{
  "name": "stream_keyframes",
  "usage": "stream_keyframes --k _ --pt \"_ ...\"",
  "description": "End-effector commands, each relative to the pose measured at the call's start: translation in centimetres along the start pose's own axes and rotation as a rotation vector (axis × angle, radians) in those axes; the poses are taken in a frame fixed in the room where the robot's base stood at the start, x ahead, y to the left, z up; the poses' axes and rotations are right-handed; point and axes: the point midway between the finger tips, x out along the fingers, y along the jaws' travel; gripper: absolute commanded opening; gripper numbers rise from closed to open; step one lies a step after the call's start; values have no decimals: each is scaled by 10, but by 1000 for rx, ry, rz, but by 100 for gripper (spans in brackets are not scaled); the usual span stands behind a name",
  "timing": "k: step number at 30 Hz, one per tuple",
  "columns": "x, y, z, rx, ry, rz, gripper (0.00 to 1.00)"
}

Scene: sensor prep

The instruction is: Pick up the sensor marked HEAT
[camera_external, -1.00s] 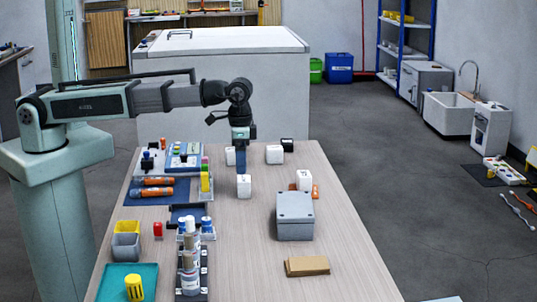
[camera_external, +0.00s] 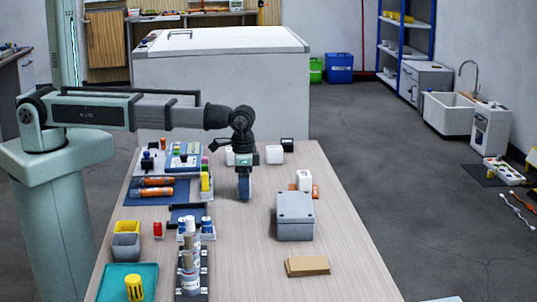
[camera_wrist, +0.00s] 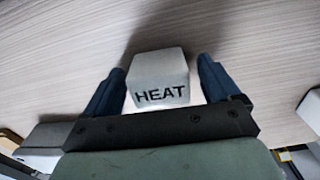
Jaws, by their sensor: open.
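The white sensor marked HEAT (camera_wrist: 160,80) stands on the table between the two blue fingers of my gripper (camera_wrist: 157,88) in the wrist view. Its black lettering faces the camera. A small gap shows between the block and the right finger, and the left finger is very close to it. In the external view my gripper (camera_external: 244,188) points down at the table, and its fingers hide the HEAT sensor. Other white sensors stand farther back (camera_external: 274,154), behind my gripper (camera_external: 229,156), and to the right (camera_external: 304,180).
A grey box (camera_external: 295,216) stands on the table to the right, with a tan block (camera_external: 307,266) in front of it. Racks, orange-tipped tools (camera_external: 157,187) and bottles (camera_external: 190,270) crowd the left side. The table's middle front is clear.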

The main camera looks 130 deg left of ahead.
Motion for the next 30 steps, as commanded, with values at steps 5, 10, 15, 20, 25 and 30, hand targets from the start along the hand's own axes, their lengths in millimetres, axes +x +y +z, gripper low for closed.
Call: stream_keyframes --k 5,10,15,20,25,30 --pt "4 0 0 0 1 0 89" --pt "4 0 0 0 1 0 84" --pt "4 0 0 0 1 0 67" --pt "4 0 0 0 1 0 52" --pt "4 0 0 0 1 0 36" --pt "4 0 0 0 1 0 32"
